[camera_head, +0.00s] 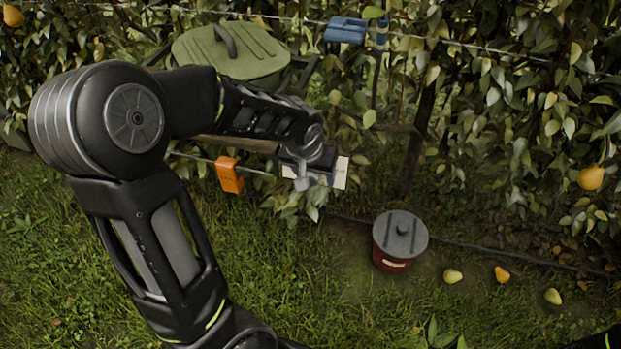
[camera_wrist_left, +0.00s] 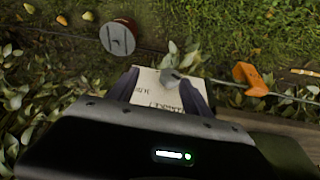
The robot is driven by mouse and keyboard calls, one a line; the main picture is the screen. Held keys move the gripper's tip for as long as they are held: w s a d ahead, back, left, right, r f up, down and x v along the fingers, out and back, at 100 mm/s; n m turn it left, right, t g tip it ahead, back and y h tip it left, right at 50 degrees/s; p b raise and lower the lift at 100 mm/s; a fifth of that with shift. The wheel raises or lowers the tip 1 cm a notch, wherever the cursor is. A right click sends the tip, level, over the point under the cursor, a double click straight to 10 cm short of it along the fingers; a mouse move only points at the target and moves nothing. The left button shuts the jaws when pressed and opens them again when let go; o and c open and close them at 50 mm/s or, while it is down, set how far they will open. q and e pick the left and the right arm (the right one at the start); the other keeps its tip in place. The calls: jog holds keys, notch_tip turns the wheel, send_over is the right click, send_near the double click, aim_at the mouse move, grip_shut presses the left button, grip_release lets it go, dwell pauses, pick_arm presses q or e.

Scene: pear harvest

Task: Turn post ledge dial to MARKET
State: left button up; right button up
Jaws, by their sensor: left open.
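The dial's pale plate (camera_wrist_left: 150,88) lies below my left gripper (camera_wrist_left: 162,90) in the left wrist view. It carries dark lettering that I cannot read clearly. A grey knob (camera_wrist_left: 172,79) stands on the plate, nearer the right finger. The two dark fingers are open, one on each side of the plate, and whether they touch anything is unclear. In the head view my left gripper (camera_head: 303,172) is over the ledge, and a white edge of the plate (camera_head: 341,173) shows to its right. The knob's setting cannot be told.
An orange clip (camera_head: 229,175) hangs on the wire left of the gripper. A red bucket with a grey lid (camera_head: 400,238) stands on the grass, with several pears to its right. A green lidded container (camera_head: 232,52) and blue object (camera_head: 346,30) are behind. Leafy branches surround the ledge.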

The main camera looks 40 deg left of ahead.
aim_at(310, 177)
pick_arm(q)
jog(key=shift+s+a+r, duration=0.15)
jog(key=shift+a+r, duration=0.9)
jog(key=shift+a, duration=0.05)
jog(key=shift+f, duration=0.15)
jog(key=x, duration=0.7)
jog(key=shift+w+a+f+b, duration=0.15)
jog(key=shift+w+f+b, duration=0.05)
jog(key=shift+b, duration=0.2)
grip_shut()
